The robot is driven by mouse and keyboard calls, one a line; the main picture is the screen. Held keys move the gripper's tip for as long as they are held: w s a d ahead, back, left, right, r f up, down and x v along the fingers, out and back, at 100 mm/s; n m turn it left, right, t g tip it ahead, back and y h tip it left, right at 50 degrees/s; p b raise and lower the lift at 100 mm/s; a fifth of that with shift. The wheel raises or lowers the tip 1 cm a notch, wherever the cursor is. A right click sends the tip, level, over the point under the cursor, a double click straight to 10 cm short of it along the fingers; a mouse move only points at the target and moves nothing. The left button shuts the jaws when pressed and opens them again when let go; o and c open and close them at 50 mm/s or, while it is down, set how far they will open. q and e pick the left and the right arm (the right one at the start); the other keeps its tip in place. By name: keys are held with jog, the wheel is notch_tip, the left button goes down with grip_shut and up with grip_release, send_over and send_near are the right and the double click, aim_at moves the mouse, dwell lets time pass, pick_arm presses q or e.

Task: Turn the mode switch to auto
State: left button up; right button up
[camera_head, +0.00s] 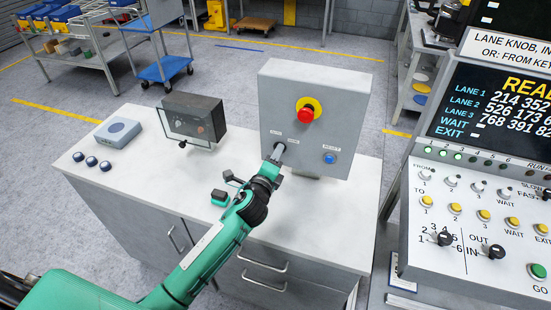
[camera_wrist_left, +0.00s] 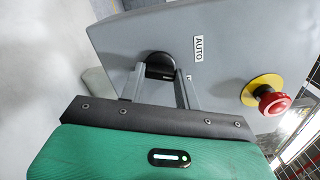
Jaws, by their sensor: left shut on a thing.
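A grey control box (camera_head: 315,90) stands upright on the white cabinet top. The mode switch, a black round knob (camera_wrist_left: 160,66), is on its front face at the lower left. In the wrist view an AUTO label (camera_wrist_left: 199,48) is beside the knob. My left gripper (camera_head: 275,155) reaches the box face and covers most of the knob in the head view. Its two fingers (camera_wrist_left: 160,80) are shut on the knob, one on each side. The knob's pointer direction is hidden. My right gripper is not in view.
A red emergency button (camera_head: 306,112) on a yellow disc sits above the switch; a blue button (camera_head: 329,158) is to its right. A dark meter box (camera_head: 194,117) and a grey-blue box (camera_head: 118,132) stand to the left. A large panel (camera_head: 470,190) is at right.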

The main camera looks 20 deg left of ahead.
pick_arm(q)
jog(key=n, duration=0.4)
jog(key=shift+b, duration=0.35)
dwell(0.4)
jog(key=o, duration=1)
